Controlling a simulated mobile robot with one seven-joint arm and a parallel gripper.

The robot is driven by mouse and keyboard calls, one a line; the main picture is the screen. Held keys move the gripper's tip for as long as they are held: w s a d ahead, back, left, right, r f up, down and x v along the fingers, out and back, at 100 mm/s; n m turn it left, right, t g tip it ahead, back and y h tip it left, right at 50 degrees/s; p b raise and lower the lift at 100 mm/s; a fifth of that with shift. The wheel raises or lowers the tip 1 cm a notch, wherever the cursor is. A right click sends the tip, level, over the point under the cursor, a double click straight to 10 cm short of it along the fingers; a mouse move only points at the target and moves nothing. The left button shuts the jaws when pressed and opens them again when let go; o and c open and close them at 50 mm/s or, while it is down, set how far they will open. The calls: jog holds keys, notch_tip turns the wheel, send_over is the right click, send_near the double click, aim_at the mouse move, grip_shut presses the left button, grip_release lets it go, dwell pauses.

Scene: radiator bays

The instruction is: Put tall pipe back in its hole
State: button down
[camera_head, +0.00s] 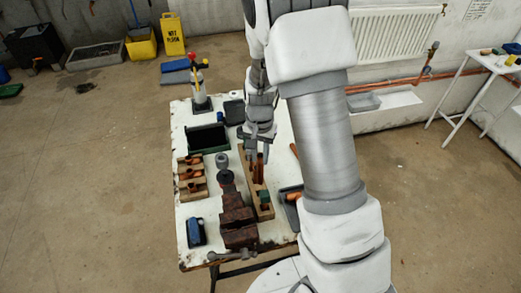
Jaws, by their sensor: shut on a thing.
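My gripper (261,146) points down over the table, above a long wooden block (264,211). It is shut on a copper pipe (260,168), which stands roughly upright below the fingers. Another upright copper piece (254,173) shows close beside it at the block. A green piece (264,196) sits nearer the front of the block. The hole itself is hidden, and I cannot tell whether the pipe's lower end is in it or above it.
A rusty vise (237,215) stands left of the block. A wooden rack (191,178) with copper fittings, a dark green-edged tray (208,138), a blue item (196,232) and a grey tray (289,206) crowd the white table (179,117). A bottle (201,97) stands at the back.

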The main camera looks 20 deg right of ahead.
aim_at(260, 176)
jog(key=shift+f+b, duration=1.85)
jog(key=shift+f, duration=1)
jog(key=shift+f+b, duration=0.45)
jog(key=shift+b, duration=0.1)
jog(key=shift+f+b, duration=1.1)
jog(key=shift+f, duration=0.3)
jog(key=shift+f+b, duration=0.45)
jog(key=shift+f, duration=0.05)
